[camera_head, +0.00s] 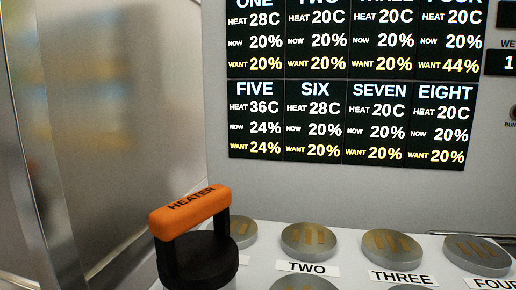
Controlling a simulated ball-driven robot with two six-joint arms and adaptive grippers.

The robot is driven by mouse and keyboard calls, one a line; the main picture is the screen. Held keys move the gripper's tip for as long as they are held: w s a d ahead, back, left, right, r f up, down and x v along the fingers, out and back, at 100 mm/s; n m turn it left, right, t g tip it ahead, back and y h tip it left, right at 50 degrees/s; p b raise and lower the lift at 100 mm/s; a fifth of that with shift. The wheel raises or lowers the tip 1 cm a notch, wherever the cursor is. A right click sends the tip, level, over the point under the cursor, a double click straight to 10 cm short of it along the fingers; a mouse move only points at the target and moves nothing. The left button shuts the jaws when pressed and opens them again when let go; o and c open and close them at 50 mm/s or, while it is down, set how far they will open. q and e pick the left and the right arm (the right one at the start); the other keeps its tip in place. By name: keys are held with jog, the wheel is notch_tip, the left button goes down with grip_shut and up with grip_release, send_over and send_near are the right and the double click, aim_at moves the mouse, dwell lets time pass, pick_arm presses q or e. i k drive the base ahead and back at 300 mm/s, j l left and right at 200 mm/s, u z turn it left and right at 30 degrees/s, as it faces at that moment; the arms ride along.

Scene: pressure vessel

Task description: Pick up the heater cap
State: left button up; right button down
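The heater cap (190,211) stands at the lower left of the head view. It has an orange bar handle lettered HEATER on black posts, over a round black body. It stands upright over the left end of the white panel, beside a round metal disc (242,231) that it partly hides. Its lower edge is cut off by the frame, so I cannot see what it rests on. Neither of my grippers shows in this view.
Round metal discs stand on the white panel, such as those by the labels TWO (309,241) and THREE (392,249). A black display board (350,120) hangs on the wall behind. A shiny metal wall (115,110) rises at the left.

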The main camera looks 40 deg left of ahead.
aim_at(199, 260)
jog(key=u, duration=1.25)
jog(key=l, duration=1.4)
jog(key=k, duration=0.05)
